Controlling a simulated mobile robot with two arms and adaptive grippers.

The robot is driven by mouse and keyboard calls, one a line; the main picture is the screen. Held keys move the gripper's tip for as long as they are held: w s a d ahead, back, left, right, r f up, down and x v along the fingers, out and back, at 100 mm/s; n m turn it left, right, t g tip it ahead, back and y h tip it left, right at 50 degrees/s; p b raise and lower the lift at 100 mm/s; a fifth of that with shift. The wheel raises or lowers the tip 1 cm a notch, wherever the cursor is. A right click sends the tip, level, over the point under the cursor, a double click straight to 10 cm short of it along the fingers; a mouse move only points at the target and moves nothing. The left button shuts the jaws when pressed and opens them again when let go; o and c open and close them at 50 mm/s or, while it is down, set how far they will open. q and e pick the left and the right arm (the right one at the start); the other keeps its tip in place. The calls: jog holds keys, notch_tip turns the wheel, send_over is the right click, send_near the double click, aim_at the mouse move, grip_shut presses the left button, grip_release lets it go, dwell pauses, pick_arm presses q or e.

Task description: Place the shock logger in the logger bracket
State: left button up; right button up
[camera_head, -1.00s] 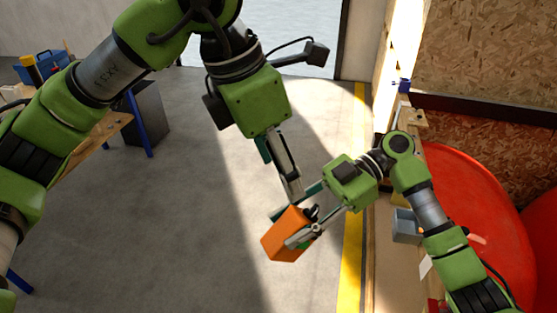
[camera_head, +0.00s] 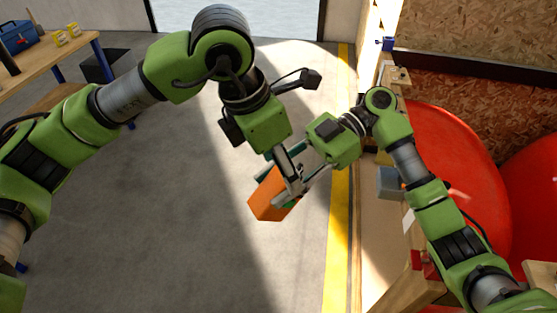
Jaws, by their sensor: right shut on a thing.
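The orange box-shaped shock logger (camera_head: 266,198) hangs tilted in the air over the floor, near the middle of the head view. My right gripper (camera_head: 288,198) is shut on its right side. My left gripper (camera_head: 292,180) comes down from above, and its fingers overlap the logger and the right fingers in the picture. I cannot tell whether it touches the logger or how far its jaws are apart. The fingers hide part of the logger. I cannot make out the logger bracket for sure.
Large red nosecones (camera_head: 455,170) stand at the right by a wooden frame (camera_head: 385,275). A small grey box (camera_head: 389,182) sits at the frame beside my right arm. A workbench (camera_head: 75,55) with a blue toolbox (camera_head: 18,36) is at the back left. The grey floor (camera_head: 150,230) is open.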

pick_arm(q)
jog(key=c, duration=1.4)
pick_arm(e)
jog(key=o, duration=1.5)
